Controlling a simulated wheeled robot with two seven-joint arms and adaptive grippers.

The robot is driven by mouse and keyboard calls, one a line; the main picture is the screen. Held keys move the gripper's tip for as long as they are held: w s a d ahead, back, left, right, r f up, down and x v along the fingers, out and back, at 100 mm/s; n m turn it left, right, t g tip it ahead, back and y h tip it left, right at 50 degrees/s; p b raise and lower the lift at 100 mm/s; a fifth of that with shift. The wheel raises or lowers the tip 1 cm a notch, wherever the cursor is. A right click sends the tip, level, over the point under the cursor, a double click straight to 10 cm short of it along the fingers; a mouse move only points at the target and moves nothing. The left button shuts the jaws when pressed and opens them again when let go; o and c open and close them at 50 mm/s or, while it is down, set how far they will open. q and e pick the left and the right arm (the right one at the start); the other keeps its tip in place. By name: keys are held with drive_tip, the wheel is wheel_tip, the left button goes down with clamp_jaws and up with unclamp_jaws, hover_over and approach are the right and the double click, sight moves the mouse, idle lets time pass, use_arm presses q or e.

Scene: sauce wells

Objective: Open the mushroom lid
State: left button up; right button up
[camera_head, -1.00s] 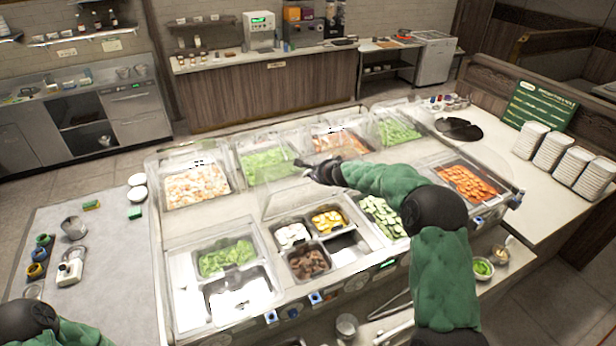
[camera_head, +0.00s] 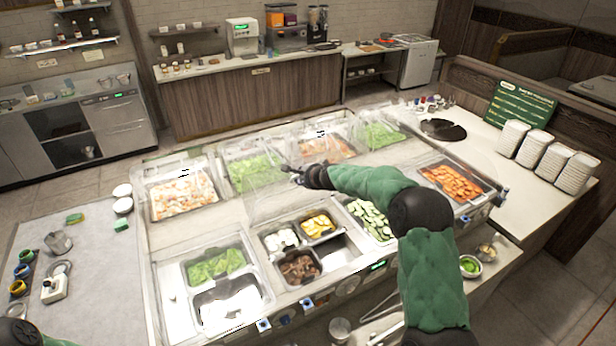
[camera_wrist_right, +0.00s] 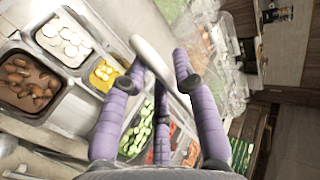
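The sliced white mushrooms (camera_head: 283,239) lie in a small pan in the middle of the front row, and they show in the right wrist view (camera_wrist_right: 67,42). A clear lid panel (camera_head: 262,205) stands tilted up behind this pan group; its outline is faint. My right gripper (camera_head: 288,170) is at the panel's upper edge. In the wrist view its purple fingers (camera_wrist_right: 163,65) are spread around a pale bar-like handle (camera_wrist_right: 152,58), with a gap between the fingertips. Firm contact is not clear. My left gripper is out of view; only a bit of that arm shows at the lower left.
Yellow pieces (camera_head: 317,225), brown pieces (camera_head: 299,268) and cucumber slices (camera_head: 369,218) fill neighbouring pans. Clear covers stand over the rear row, with lettuce (camera_head: 252,172) just behind my right gripper. Stacked white plates (camera_head: 532,148) stand at the right.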

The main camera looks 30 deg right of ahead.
drive_tip(key=v, duration=1.1)
drive_tip(key=shift+s+r, duration=0.2)
drive_tip(key=shift+s, duration=0.1)
drive_tip(key=shift+d, duration=0.1)
